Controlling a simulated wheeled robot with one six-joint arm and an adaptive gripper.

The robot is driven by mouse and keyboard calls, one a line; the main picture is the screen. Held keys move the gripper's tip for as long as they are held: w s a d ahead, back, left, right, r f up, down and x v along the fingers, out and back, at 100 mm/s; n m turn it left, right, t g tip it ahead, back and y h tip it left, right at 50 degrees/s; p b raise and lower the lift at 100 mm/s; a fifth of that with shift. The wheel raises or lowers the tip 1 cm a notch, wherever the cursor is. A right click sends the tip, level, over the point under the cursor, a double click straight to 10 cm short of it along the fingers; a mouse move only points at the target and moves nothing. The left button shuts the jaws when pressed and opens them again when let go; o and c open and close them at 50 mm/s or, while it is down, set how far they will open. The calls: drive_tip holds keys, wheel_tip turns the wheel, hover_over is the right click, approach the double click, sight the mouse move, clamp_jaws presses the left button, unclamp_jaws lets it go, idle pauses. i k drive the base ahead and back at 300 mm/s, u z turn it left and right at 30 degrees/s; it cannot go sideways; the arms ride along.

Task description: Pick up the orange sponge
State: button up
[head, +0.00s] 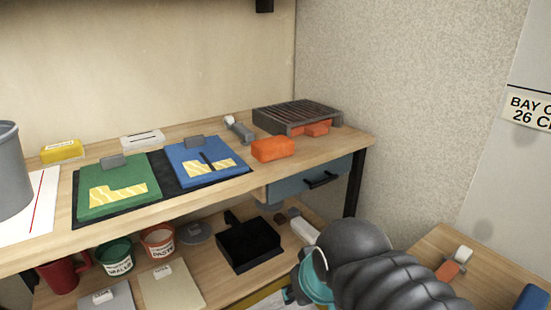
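The orange sponge (273,148) looks like a rounded orange block. It lies on the wooden workbench (225,192), near the front edge, right of the blue board and in front of the dark grill-like rack. Part of my dark grey arm with a teal joint shows at the bottom, lower than the bench top and apart from the sponge. My gripper's fingers are not visible.
A blue board (180,155) and a green board (105,205) lie left of the sponge. The slatted rack (298,115), with orange pieces at its front, stands behind right. A drawer (305,183) hangs below. The lower shelf holds tubs and a black tray (248,245).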

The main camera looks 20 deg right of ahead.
sight(269, 149)
drive_tip(key=u, duration=1.6)
drive_tip(key=i, duration=0.6)
drive_tip(key=z, duration=3.25)
